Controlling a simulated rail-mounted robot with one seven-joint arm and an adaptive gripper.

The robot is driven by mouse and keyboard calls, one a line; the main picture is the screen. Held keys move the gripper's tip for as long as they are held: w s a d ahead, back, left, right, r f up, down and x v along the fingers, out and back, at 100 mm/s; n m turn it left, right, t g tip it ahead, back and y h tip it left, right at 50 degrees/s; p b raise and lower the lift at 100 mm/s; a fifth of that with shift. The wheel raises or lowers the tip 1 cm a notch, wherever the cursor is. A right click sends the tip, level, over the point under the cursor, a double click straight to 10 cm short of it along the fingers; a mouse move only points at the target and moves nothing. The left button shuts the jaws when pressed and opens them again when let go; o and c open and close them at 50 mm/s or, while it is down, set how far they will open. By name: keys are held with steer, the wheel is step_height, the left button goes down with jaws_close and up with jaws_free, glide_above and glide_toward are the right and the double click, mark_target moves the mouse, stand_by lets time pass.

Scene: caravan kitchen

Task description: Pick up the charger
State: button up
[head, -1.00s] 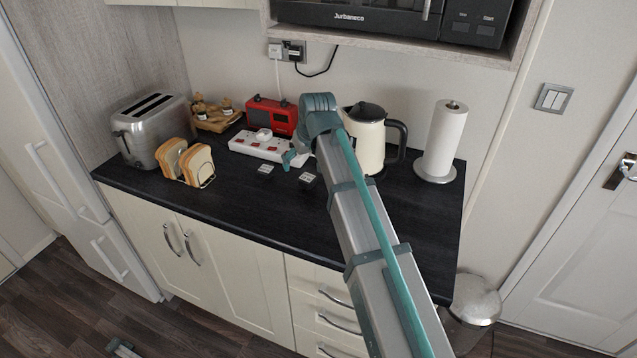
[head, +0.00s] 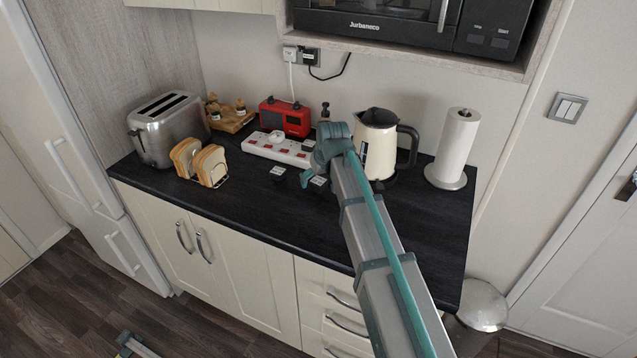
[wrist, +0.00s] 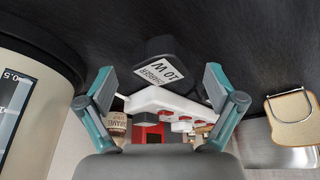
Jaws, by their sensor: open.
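The charger is a small black block with a white label reading "CHARGER 10 W"; it sits on the dark counter in the wrist view (wrist: 158,50), centred between my fingers. In the head view it appears to be the right-hand of two small labelled black blocks (head: 318,182), partly hidden by my gripper. My gripper (wrist: 158,80) is open and empty, one finger to each side of the charger as seen from the wrist; contact cannot be made out. In the head view the gripper (head: 308,178) is just above and beside the block.
A second labelled block (head: 278,173) lies to the left. A white power strip (head: 268,147) and red radio (head: 285,118) stand behind. The cream kettle (head: 374,150) is close on the right; toast in a rack (head: 200,164) is left. The front counter is clear.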

steer(key=shift+x, duration=1.25)
steer(key=c, duration=1.2)
steer(key=shift+r, duration=0.1)
steer(key=shift+c, duration=0.2)
